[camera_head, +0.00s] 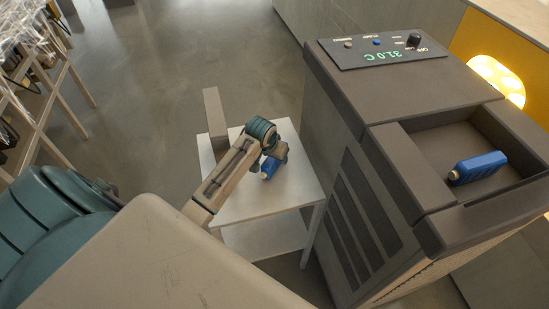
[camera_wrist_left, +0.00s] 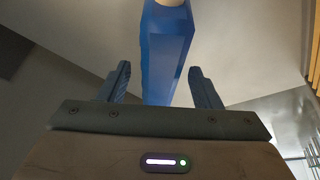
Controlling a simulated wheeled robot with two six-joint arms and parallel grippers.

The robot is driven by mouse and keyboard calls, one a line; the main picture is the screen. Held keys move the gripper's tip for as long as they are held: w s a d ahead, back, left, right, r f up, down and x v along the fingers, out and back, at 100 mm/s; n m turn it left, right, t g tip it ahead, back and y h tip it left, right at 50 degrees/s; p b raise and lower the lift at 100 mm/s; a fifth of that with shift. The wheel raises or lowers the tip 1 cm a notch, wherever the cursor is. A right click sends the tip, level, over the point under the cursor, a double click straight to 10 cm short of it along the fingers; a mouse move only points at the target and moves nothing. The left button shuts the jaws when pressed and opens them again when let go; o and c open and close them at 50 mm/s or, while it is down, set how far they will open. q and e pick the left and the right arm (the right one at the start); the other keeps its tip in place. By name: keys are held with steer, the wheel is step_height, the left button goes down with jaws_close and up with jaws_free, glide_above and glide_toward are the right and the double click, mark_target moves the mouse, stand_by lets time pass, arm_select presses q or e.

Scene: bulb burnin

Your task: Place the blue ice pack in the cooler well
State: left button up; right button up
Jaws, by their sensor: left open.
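One blue ice pack (camera_head: 269,168) with a pale cap is over the white side table, partly hidden by my left gripper (camera_head: 277,153). In the left wrist view this blue ice pack (camera_wrist_left: 166,55) appears between the two spread fingers of my left gripper (camera_wrist_left: 160,70), with visible gaps on both sides. The left gripper is open; whether the pack touches the table there is hard to tell. A second blue ice pack (camera_head: 478,168) lies in the recessed well (camera_head: 440,140) on top of the grey-brown cooler unit (camera_head: 345,155). My right gripper is not in view.
A control panel (camera_head: 385,47) reading 32.0 C tops the cooler. A wooden rack (camera_head: 45,95) stands far left. Floor behind the table is clear.

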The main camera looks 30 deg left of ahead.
arm_select(q)
steer(key=shift+x, duration=1)
steer(key=shift+w+f, duration=0.1)
steer(key=shift+f, duration=0.15)
steer(key=shift+c, duration=1.1)
jaws_close()
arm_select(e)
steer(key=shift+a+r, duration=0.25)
arm_select(q)
steer(key=shift+r, duration=0.15)
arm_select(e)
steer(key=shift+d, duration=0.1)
